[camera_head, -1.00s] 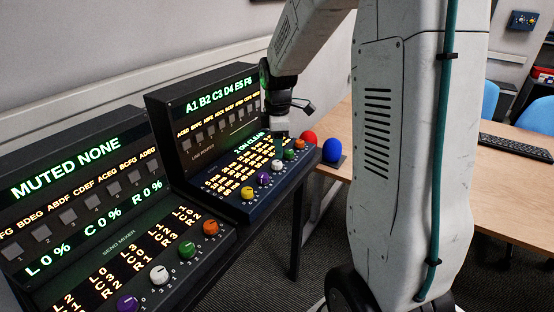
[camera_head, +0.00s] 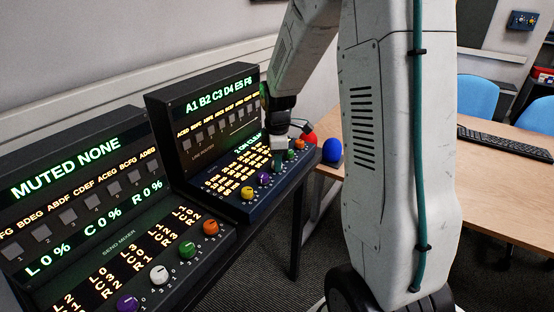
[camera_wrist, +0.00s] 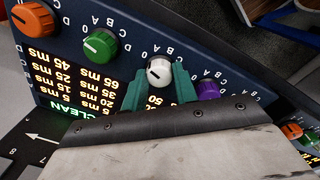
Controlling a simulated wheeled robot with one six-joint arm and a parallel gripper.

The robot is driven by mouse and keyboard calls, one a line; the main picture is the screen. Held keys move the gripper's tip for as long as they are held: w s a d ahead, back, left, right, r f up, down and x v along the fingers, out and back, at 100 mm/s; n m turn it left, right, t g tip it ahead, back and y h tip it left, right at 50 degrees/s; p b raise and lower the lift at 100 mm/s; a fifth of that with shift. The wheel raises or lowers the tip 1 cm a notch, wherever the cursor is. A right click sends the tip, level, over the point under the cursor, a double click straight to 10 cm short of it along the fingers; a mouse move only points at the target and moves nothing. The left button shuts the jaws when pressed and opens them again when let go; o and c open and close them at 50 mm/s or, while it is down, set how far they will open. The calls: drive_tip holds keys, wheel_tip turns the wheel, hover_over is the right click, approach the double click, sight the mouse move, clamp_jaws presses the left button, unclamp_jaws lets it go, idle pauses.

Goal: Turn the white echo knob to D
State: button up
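The white knob (camera_wrist: 159,72) is in the middle of the wrist view, with a short dark pointer mark on its face. My gripper (camera_wrist: 160,82) has one green finger on each side of this knob, very close to its sides. I cannot tell whether the fingers press on it. The letters around the knob are small and partly hidden, so its exact setting is unclear. In the head view my gripper (camera_head: 278,156) points down at the second console's knob row, and hides most of the white knob.
A green knob (camera_wrist: 100,45) and an orange knob (camera_wrist: 33,20) are left of the white one in the wrist view. A purple knob (camera_wrist: 207,90) is close beside my right finger. The nearer console (camera_head: 110,225) has its own knobs.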

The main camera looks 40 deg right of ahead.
drive_tip(key=m, duration=0.7)
drive_tip(key=shift+w+m, duration=0.1)
drive_tip(key=shift+m, duration=0.2)
drive_tip(key=m, duration=0.7)
drive_tip(key=shift+w+g, duration=0.1)
drive_tip(key=shift+g, duration=0.3)
drive_tip(key=m, duration=0.4)
drive_tip(key=shift+r, duration=0.1)
drive_tip(key=m, duration=1)
drive_tip(key=shift+d, duration=0.1)
